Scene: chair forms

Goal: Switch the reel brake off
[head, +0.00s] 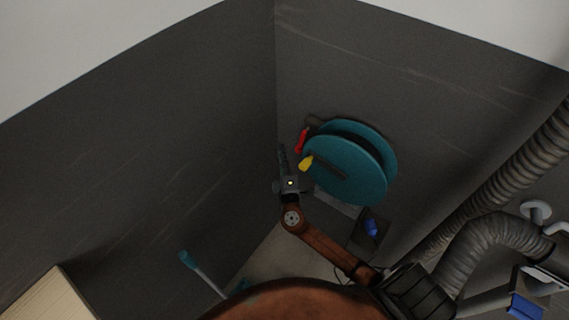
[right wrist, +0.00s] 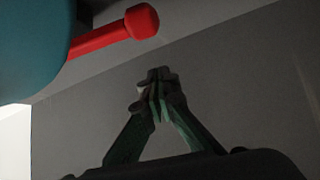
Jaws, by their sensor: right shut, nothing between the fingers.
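The teal reel (head: 345,168) is on the dark wall in the head view, with a yellow-ended crank handle (head: 306,162) on its front. The red brake lever (head: 300,140) sticks out at the reel's upper left. In the right wrist view the lever (right wrist: 108,36) ends in a rounded knob, beside the reel's teal edge (right wrist: 28,45). My right gripper (head: 282,150) is left of the lever in the head view. In the wrist view its fingertips (right wrist: 160,78) are together and empty, below and right of the knob with a gap seen between. My left gripper is not in view.
Dark walls meet in a corner left of the reel. A ribbed grey hose (head: 490,235) runs at the right. A blue item (head: 371,228) is below the reel. A teal-ended stick (head: 187,259) stands lower left, near a pale box (head: 50,303).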

